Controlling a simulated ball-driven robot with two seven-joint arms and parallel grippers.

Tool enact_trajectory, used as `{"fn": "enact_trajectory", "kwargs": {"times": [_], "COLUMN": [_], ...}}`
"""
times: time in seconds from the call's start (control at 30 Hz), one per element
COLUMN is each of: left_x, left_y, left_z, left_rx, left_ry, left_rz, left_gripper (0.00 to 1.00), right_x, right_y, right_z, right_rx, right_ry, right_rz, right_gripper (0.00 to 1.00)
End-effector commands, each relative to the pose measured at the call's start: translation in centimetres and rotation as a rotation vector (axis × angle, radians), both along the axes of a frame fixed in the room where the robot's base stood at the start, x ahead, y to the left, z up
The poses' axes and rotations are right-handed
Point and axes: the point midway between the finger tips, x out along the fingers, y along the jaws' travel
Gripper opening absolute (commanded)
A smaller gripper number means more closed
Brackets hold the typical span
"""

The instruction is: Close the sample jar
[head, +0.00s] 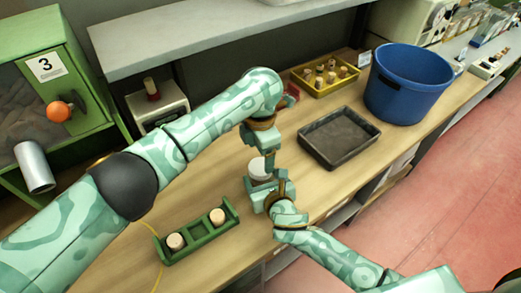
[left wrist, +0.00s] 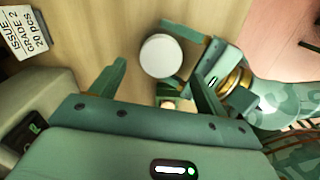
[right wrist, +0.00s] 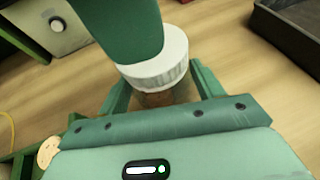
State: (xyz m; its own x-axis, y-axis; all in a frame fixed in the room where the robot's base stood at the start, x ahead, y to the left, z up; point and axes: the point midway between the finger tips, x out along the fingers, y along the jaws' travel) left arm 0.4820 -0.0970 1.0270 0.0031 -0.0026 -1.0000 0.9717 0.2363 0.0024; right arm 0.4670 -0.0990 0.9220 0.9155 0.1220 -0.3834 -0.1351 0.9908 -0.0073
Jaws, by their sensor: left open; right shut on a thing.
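The sample jar (right wrist: 168,96) is clear with brown contents and stands between the fingers of my right gripper (right wrist: 160,92), which is shut on it. A white ribbed lid (right wrist: 158,64) sits on the jar's mouth; whether it is screwed tight I cannot tell. The lid also shows in the head view (head: 260,168) and as a round white disc in the left wrist view (left wrist: 161,56). My left gripper (head: 267,160) is open just above the lid, its fingers apart and empty. One of its fingers hides part of the lid in the right wrist view.
A green rack (head: 205,238) holds two corks with an empty slot between. A dark tray (head: 340,138) lies to the right of the jar. Behind are a yellow bin (head: 324,88) of corks and a blue tub (head: 405,85). The wooden bench front right of the jar is clear.

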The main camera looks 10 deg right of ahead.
Motion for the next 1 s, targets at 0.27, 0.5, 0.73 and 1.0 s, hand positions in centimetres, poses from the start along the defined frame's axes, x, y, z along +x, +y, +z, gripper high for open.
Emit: {"fn": "enact_trajectory", "kwargs": {"times": [0.27, 0.5, 0.73, 1.0], "left_x": [0.6, 0.6, 0.5, 0.4], "left_y": [0.0, 0.0, 0.0, 0.0], "left_z": [1.5, 2.1, 2.5, 2.9], "left_rx": [-0.009, -0.020, -0.026, -0.026], "left_ry": [-0.016, -0.010, -0.002, 0.011], "left_rz": [0.392, 1.143, 1.874, 2.734], "left_gripper": [0.75, 0.75, 0.75, 0.75], "right_x": [-0.1, -0.1, -0.1, -0.1], "right_y": [0.0, 0.0, 0.0, 0.0], "right_z": [-0.1, -0.1, -0.1, -0.1], "right_rx": [0.000, -0.001, 0.000, -0.001], "right_ry": [0.003, 0.003, 0.003, 0.003], "right_rz": [0.000, 0.000, 0.000, 0.000], "right_gripper": [0.03, 0.03, 0.03, 0.03]}}
